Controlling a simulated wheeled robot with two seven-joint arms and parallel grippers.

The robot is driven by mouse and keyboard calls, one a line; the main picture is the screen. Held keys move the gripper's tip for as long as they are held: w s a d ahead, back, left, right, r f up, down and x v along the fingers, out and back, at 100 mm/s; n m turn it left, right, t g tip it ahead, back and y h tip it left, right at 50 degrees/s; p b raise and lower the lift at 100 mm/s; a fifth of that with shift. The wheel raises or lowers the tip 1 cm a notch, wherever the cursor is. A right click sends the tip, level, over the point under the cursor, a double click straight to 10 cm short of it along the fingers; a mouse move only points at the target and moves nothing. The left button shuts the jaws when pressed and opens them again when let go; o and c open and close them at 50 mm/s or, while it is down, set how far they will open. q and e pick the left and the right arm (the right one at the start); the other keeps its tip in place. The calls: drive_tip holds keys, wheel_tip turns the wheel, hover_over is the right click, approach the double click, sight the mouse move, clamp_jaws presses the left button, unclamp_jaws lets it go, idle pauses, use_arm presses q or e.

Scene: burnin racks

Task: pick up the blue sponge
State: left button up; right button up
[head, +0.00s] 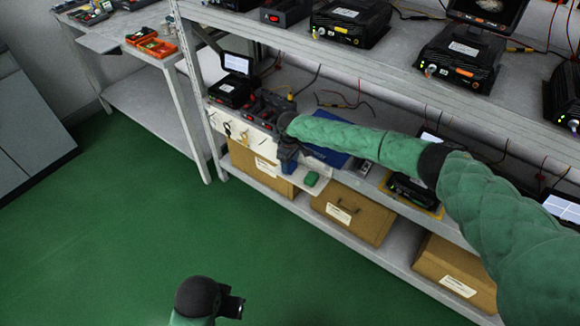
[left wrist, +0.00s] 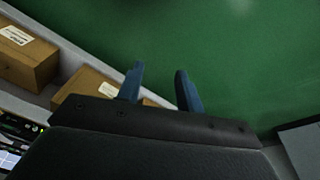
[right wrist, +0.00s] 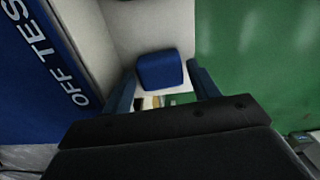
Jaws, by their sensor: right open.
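The blue sponge (right wrist: 160,70) lies on a pale surface in the right wrist view. My right gripper (right wrist: 161,74) is open, with its two blue fingers apart on either side of the sponge's near part; I cannot tell whether they touch it. In the head view my right gripper (head: 288,160) reaches down at the shelf's front edge and hides the sponge, or blends with it. My left gripper (left wrist: 159,72) is open and empty above the green floor, away from the shelf. It also shows at the bottom of the head view (head: 232,304).
A blue panel lettered "OFF TES" (right wrist: 45,60) stands or lies left of the sponge. Cardboard boxes (head: 352,212) fill the lower shelf. Electronics (head: 232,92) stand nearby. The green floor (head: 130,220) is clear.

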sight(290, 164)
drive_tip(key=c, duration=0.7)
drive_tip(key=shift+r, duration=0.1)
